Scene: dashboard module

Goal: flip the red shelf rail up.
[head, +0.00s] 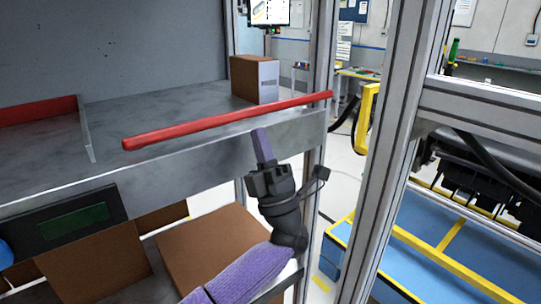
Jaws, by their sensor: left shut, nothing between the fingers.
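The red shelf rail (225,119) is a long bar running across the front of the grey shelf (150,115), from the left middle to the upright post on the right. It appears at about the level of the shelf's front edge. My left gripper (261,132) is shut and empty. Its fingertips point up and are just below the rail, in front of the shelf edge. I cannot tell whether they touch the rail. My right gripper is not in view.
A brown and white box (255,79) stands on the shelf behind the rail. A red bin part (38,111) is at the shelf's left. Cardboard boxes (205,250) sit on the level below. A metal upright (393,130) stands right of my gripper.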

